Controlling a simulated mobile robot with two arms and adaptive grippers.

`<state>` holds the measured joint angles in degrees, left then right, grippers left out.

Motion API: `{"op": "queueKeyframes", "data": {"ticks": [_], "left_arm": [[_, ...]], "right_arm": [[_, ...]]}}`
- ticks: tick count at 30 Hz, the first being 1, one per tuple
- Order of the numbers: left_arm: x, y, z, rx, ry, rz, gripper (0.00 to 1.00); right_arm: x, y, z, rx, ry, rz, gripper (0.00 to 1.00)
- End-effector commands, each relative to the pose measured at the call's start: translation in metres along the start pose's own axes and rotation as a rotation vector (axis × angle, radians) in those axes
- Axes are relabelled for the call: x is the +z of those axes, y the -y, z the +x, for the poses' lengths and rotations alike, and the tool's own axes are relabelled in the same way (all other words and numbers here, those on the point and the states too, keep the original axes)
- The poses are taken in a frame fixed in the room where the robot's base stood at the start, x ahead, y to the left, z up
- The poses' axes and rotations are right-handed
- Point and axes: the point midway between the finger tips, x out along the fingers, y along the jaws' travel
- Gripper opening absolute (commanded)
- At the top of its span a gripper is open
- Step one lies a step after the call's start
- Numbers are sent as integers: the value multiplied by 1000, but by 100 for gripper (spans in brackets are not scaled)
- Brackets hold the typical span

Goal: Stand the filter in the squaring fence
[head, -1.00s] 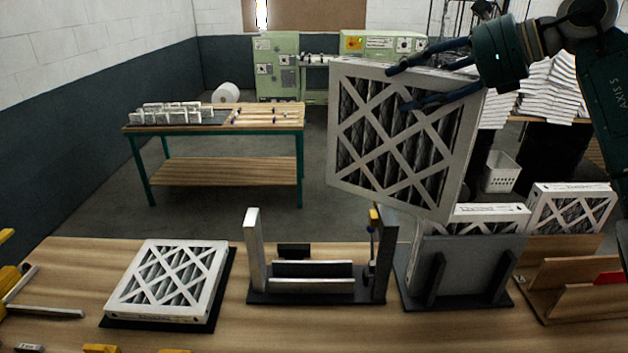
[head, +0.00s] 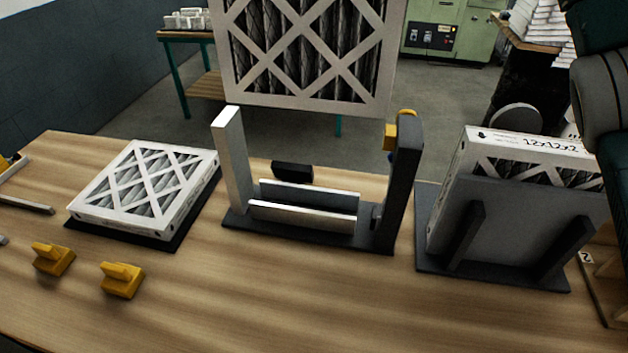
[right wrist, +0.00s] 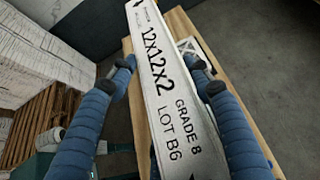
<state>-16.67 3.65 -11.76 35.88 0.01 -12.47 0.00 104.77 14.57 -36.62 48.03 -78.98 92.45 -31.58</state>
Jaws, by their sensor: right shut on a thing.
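The filter (head: 305,52) is a square white-framed panel with pleats behind a lattice. It hangs upright in the air, above and behind the squaring fence (head: 312,235), its upper part outside the head view. The fence has a dark base, a pale post at left, a dark post at right and two low parallel rails with a slot between. In the right wrist view my right gripper (right wrist: 165,75) is shut on the filter, its blue fingers on both sides of the frame edge (right wrist: 165,85) printed 12x12x2. In the head view that gripper is out of frame. My left gripper is not seen.
Another filter (head: 150,185) lies flat on a dark pad at left. A dark rack (head: 520,235) at right holds a filter (head: 530,145). Two yellow blocks (head: 53,258) (head: 122,280) sit at front left. The front middle of the table (head: 330,310) is clear.

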Motion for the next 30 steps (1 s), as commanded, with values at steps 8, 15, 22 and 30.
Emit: {"op": "queueKeyframes", "data": {"ticks": [8,15,22,30], "left_arm": [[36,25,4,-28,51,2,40],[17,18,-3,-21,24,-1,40],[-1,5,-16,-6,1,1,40],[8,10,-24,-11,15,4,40]], "right_arm": [[-65,1,34,1,0,5,5],[-120,0,64,2,0,6,5],[-172,-1,93,2,0,7,5],[-204,0,111,-1,2,3,5]]}}
